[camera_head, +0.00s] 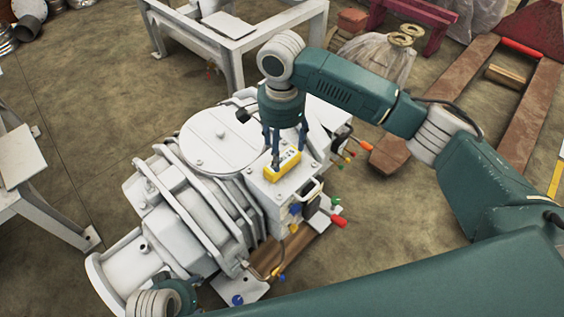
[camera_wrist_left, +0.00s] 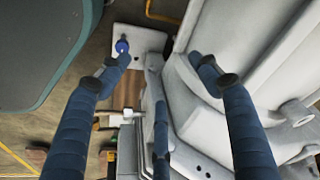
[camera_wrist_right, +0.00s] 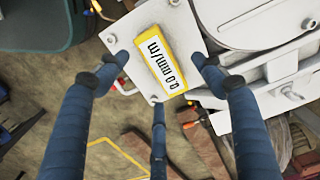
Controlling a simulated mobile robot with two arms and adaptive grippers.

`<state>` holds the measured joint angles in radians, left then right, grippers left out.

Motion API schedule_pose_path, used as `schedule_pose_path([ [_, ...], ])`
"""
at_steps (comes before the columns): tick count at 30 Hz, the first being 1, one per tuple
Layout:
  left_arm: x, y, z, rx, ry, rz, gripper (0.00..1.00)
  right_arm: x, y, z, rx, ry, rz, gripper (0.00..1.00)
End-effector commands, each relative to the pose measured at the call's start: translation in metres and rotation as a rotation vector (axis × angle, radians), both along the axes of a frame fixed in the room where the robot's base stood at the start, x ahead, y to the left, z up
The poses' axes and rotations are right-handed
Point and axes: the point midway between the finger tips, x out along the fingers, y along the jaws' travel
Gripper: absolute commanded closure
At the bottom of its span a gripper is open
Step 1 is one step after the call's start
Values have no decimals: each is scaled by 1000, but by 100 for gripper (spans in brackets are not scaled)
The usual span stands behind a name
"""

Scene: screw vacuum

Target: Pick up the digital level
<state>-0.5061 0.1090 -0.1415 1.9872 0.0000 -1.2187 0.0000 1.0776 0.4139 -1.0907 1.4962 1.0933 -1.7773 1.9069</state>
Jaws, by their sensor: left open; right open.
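The digital level (camera_head: 284,163) is a small yellow block with a white display, lying on the flat top plate of the white vacuum pump (camera_head: 222,140). In the right wrist view the level (camera_wrist_right: 158,62) shows its reading in mm/m and lies between the spread fingers. My right gripper (camera_head: 287,150) is open and points down just over the level; I cannot tell whether a finger touches it. My left gripper (camera_wrist_left: 168,72) is open and empty beside the pump's ribbed body.
The pump's side carries coloured valve handles (camera_head: 338,221) and pipes near the level. A white metal frame (camera_head: 240,45) stands behind, and another table (camera_head: 20,165) is at the left. Wooden beams (camera_head: 520,110) lie on the floor at the right. Open floor lies between them.

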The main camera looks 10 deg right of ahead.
Motion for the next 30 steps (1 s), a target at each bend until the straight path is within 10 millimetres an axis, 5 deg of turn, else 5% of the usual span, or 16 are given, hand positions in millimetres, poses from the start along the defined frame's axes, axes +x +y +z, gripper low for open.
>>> schedule_pose_path([
  [18,-1,2,70,-1,-38,6,37,-3,-9,-59,-1,0,1,32],
  [26,-2,2,74,-1,-38,7,37,-3,-9,-61,0,-1,1,32],
  [30,-2,2,74,-1,-38,7,37,-3,-9,-61,0,-1,1,54],
])
